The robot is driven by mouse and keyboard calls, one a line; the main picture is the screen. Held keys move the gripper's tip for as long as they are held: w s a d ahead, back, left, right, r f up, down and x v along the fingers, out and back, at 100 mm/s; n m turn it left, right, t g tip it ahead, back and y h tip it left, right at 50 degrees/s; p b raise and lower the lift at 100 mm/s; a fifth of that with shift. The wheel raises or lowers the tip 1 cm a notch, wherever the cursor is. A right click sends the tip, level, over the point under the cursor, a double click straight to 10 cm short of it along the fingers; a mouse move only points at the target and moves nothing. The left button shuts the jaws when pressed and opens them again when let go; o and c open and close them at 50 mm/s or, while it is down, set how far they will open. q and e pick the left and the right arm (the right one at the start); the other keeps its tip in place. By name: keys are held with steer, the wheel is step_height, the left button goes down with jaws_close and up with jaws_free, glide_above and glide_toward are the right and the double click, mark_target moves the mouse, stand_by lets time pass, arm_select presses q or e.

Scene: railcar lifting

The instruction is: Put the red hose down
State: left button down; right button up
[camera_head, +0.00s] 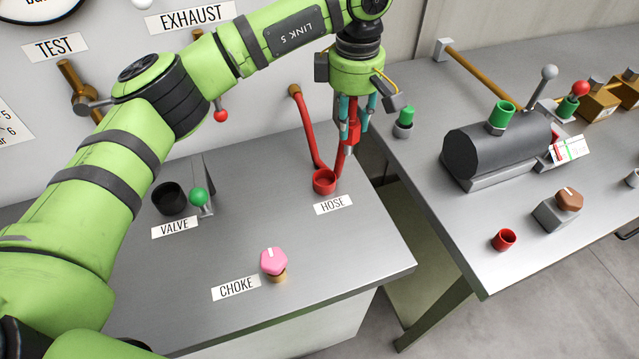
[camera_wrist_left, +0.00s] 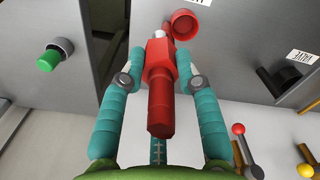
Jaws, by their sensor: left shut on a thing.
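My left gripper (camera_head: 356,112) points down over the near bench and is shut on the end of the red hose (camera_head: 353,134). In the left wrist view, its two teal fingers (camera_wrist_left: 160,62) lie on either side of the red hose fitting (camera_wrist_left: 160,85). The red hose (camera_head: 308,130) hangs in a loop from a brass outlet on the wall up to the fitting. A red cup-shaped holder (camera_head: 324,180) stands behind the HOSE label (camera_head: 333,204); it also shows in the wrist view (camera_wrist_left: 184,23). The fitting appears above and beside the holder, not in it. My right gripper is not in view.
The near bench carries a black socket (camera_head: 169,198), a green-knobbed lever (camera_head: 199,197) and a pink choke knob (camera_head: 273,262). A gap separates it from the right bench, which holds a dark cylinder (camera_head: 495,146), a green-topped fitting (camera_head: 404,121) and another red cup (camera_head: 504,240).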

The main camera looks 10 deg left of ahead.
arm_select(q)
steer(key=w+d+r+n, duration=0.2)
steer(key=d+n, duration=0.4)
steer(key=shift+n, duration=0.8)
steer(key=s+a+f+p, duration=0.1)
steer(key=a+f+p, duration=0.1)
steer(key=a+f, duration=0.1)
steer(key=s+a+f+p, duration=0.1)
steer(key=a+f, duration=0.2)
steer(key=f, duration=0.1)
steer(key=s+a+f+p, duration=0.2)
steer(key=a+f, duration=0.1)
steer(key=a, duration=0.1)
steer(key=shift+f+p, duration=0.3)
steer(key=shift+p, duration=0.05)
steer(key=shift+f+b, duration=0.4)
steer(key=c, duration=0.9)
jaws_free()
steer(key=shift+r, duration=0.1)
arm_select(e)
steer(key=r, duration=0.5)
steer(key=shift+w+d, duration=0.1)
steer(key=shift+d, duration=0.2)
arm_select(q)
steer(key=shift+r, duration=0.1)
